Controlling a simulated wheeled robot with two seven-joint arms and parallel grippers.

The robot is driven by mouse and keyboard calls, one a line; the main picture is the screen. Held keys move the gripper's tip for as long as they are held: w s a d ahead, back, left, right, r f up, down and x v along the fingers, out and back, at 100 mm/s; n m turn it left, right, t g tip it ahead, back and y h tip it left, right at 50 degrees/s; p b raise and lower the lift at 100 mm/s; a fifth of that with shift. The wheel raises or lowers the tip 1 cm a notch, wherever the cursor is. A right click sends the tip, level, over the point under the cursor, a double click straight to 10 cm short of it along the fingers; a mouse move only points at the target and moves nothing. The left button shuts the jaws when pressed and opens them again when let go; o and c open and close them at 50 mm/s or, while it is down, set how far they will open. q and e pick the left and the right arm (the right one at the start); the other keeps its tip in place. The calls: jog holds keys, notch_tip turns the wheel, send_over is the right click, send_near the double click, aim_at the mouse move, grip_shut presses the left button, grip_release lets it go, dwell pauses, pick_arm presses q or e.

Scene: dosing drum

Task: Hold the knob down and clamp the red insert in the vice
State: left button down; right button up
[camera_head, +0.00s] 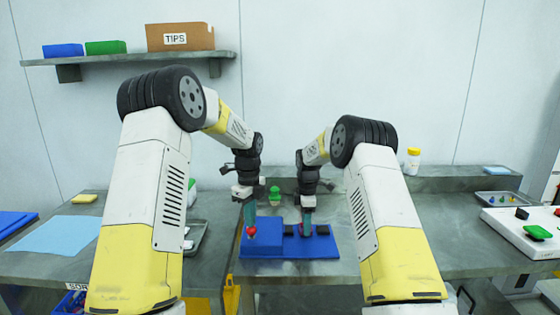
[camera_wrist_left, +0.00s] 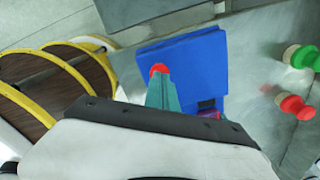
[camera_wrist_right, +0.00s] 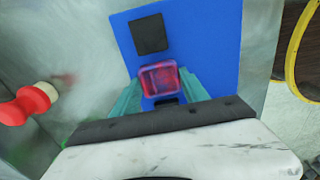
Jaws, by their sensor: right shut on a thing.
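The red knob (camera_head: 251,232) is on the blue base (camera_head: 270,252); it also shows in the left wrist view (camera_wrist_left: 159,70). My left gripper (camera_head: 250,222) has its teal fingers together, with their tips at the knob. I cannot tell how far the knob is pressed. The vice's dark jaw blocks (camera_head: 323,229) stand on the base's right part. My right gripper (camera_head: 307,225) is shut on the translucent red insert (camera_wrist_right: 160,78), between its teal fingers. The insert lies between one black block (camera_wrist_right: 149,34) and another partly hidden one.
A green knobbed piece (camera_head: 275,195) stands behind the base. A red and cream piece (camera_wrist_right: 30,103) lies beside the base. A white panel with a green pad (camera_head: 538,232) is at the right. A light blue sheet (camera_head: 55,235) and a grey tray (camera_head: 196,232) are at the left.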

pick_arm(q)
jog(key=shift+f, duration=0.1)
jog(key=shift+a, duration=0.1)
pick_arm(e)
jog(key=o, duration=1.4)
jog(key=shift+o, duration=0.2)
jog(key=o, duration=0.5)
jog(key=shift+c, duration=0.2)
notch_tip(320, 180, up, 9)
